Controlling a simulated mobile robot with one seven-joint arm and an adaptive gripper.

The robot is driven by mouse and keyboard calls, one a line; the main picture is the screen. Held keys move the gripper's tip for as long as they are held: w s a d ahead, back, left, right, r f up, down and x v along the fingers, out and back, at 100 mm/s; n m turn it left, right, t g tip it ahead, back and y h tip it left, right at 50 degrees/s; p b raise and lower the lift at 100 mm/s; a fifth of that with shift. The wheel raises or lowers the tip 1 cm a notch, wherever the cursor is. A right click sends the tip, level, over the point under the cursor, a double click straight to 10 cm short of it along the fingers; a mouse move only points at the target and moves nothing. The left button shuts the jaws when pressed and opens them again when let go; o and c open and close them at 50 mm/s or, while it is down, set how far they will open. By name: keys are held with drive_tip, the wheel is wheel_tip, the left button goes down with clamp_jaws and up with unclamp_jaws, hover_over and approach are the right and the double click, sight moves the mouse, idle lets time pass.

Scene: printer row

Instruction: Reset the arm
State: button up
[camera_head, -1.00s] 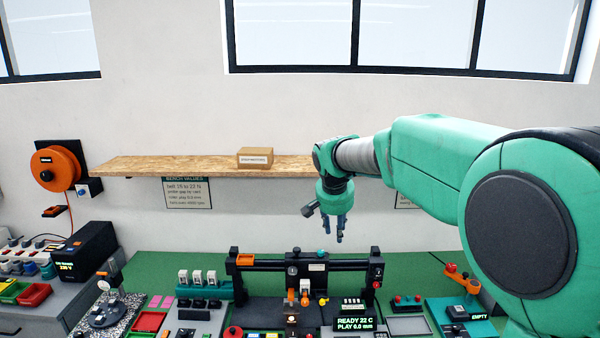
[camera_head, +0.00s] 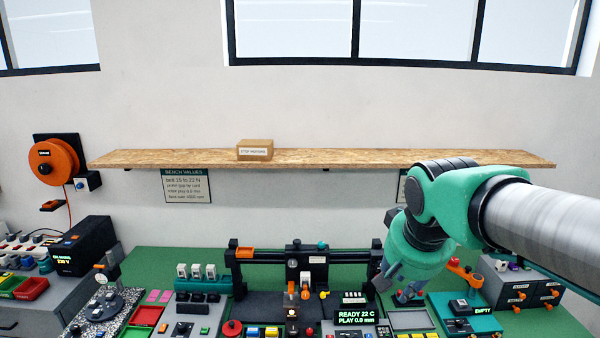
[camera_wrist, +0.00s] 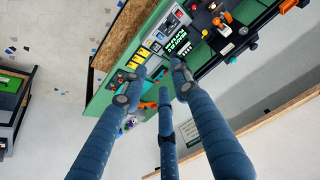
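My green arm comes in from the right in the head view. My gripper (camera_head: 405,283) hangs at the right part of the green bench (camera_head: 150,262), near the black frame's right end; its fingers are mostly hidden behind my wrist. In the wrist view three blue fingers of my gripper (camera_wrist: 155,95) are spread apart with nothing between them. The bench and its panels lie beyond the fingertips, with no visible contact.
A wooden shelf (camera_head: 350,157) with a small cardboard box (camera_head: 255,150) runs along the wall. A black frame (camera_head: 340,257) stands mid-bench. The display (camera_head: 354,315) reads READY 22 C. Grey drawers (camera_head: 520,285) stand at the right. The air above the bench's left half is clear.

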drive_tip(key=s+f+b, duration=0.1)
drive_tip(key=s+f, duration=0.3)
drive_tip(key=s, duration=0.4)
drive_tip(key=s+d+f+n+b, duration=0.1)
drive_tip(key=s+f, duration=0.4)
drive_tip(key=s, duration=0.4)
drive_tip(key=shift+s+d+t, duration=0.15)
drive_tip(key=shift+d+t, duration=0.15)
drive_tip(key=shift+f+b, duration=0.1)
drive_tip(key=shift+b, duration=0.2)
idle(0.9)
wheel_tip(320, 180, down, 12)
drive_tip(key=b, duration=1.1)
drive_tip(key=shift+b, duration=0.4)
